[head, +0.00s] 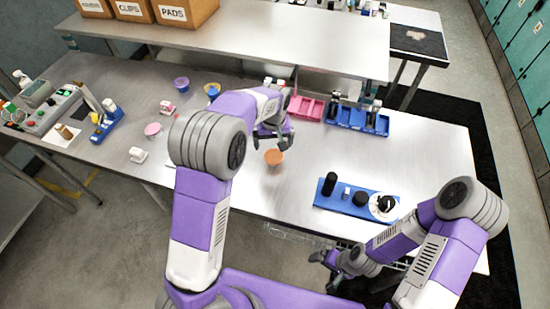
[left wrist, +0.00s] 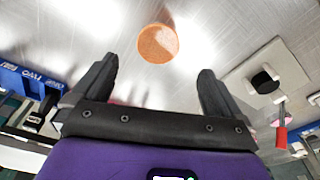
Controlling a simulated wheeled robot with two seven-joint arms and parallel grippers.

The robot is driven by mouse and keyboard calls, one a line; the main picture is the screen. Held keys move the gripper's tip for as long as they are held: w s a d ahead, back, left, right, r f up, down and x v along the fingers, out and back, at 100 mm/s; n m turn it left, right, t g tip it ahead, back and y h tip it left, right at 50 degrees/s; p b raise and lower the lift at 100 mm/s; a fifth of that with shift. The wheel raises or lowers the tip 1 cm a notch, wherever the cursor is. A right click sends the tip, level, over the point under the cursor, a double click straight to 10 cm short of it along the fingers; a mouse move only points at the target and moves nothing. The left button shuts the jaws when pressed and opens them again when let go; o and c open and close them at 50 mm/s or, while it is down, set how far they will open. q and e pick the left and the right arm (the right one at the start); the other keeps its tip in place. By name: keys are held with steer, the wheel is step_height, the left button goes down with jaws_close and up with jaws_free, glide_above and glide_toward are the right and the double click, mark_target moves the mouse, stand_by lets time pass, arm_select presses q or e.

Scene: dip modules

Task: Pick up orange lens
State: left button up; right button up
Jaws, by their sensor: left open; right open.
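The orange lens (head: 274,157) is a small round orange piece lying on the metal table near its middle. It also shows in the left wrist view (left wrist: 158,43), beyond and between my fingertips and apart from them. My left gripper (head: 272,140) is open and empty, just behind the lens in the head view; it shows in the left wrist view (left wrist: 155,80) with both fingers spread. My right gripper (head: 328,265) is low at the front edge of the table, open, with nothing visible in it.
A blue tray (head: 328,203) with black pieces lies at the right front. Pink (head: 306,108) and blue bins (head: 350,116) stand behind. Pink, purple and blue cups and small white parts lie at the left. The table around the lens is clear.

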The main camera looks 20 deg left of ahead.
mark_target(274, 156)
arm_select(q)
steer(key=f, duration=0.5)
steer(key=w+f, duration=0.1)
steer(key=f, duration=0.1)
steer(key=shift+f, duration=0.25)
steer(key=shift+c, duration=0.3)
steer(key=c, duration=1)
